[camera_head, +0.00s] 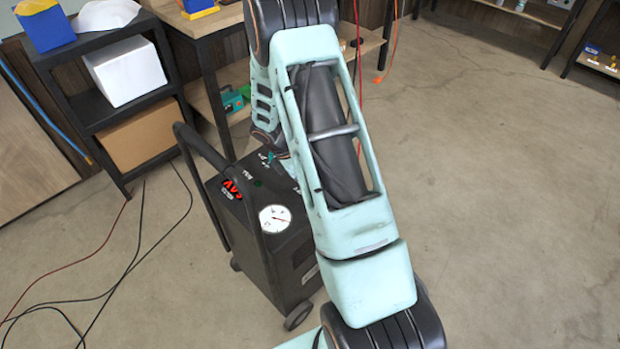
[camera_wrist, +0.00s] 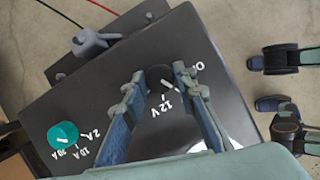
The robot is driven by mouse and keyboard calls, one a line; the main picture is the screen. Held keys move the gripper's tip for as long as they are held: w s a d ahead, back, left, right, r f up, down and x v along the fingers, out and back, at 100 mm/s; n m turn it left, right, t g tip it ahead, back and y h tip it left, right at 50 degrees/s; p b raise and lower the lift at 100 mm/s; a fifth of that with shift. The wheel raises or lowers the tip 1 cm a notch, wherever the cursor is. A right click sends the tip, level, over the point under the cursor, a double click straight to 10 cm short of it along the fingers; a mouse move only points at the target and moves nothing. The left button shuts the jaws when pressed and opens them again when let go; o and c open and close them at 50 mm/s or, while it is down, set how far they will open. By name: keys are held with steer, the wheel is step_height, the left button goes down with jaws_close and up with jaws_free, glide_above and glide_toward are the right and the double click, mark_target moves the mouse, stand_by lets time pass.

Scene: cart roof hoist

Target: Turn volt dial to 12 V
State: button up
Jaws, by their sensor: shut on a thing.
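The volt dial (camera_wrist: 157,74) is a dark round knob on the black top panel of the charger cart (camera_wrist: 235,50). My gripper (camera_wrist: 162,82) is shut on the dial, with one blue-grey finger on each side of it. A short white line shows at the dial's lower right edge, near the "12 V" label. A label starting with "O" is partly hidden by the right finger. Exactly where the dial points is hard to tell. In the head view, the cart (camera_head: 240,225) stands on the floor; my arm hides the dial and most of the gripper.
A teal knob (camera_wrist: 63,134) with ampere marks is on the panel's left. A grey clamp (camera_wrist: 88,43) sits at its edge. The cart has a gauge (camera_head: 275,219) and handle (camera_head: 203,150). A black shelf (camera_head: 100,85) stands behind; floor at right is clear.

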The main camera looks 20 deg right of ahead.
steer(key=m+g, duration=0.1)
steer(key=m, duration=0.1)
steer(key=m+g, duration=0.1)
steer(key=m, duration=0.2)
steer(key=shift+w+f+m, duration=0.1)
steer(key=shift+w+m, duration=0.05)
steer(key=shift+m, duration=0.15)
steer(key=m, duration=0.2)
steer(key=m+g+y+b, duration=0.1)
steer(key=m, duration=0.1)
steer(key=shift+w+d+m+g, duration=0.1)
steer(key=shift+m+g, duration=0.2)
steer(key=shift+m, duration=0.1)
steer(key=o, duration=1.1)
steer(key=v, duration=1.2)
steer(key=shift+w+d, duration=0.1)
steer(key=shift+d, duration=0.2)
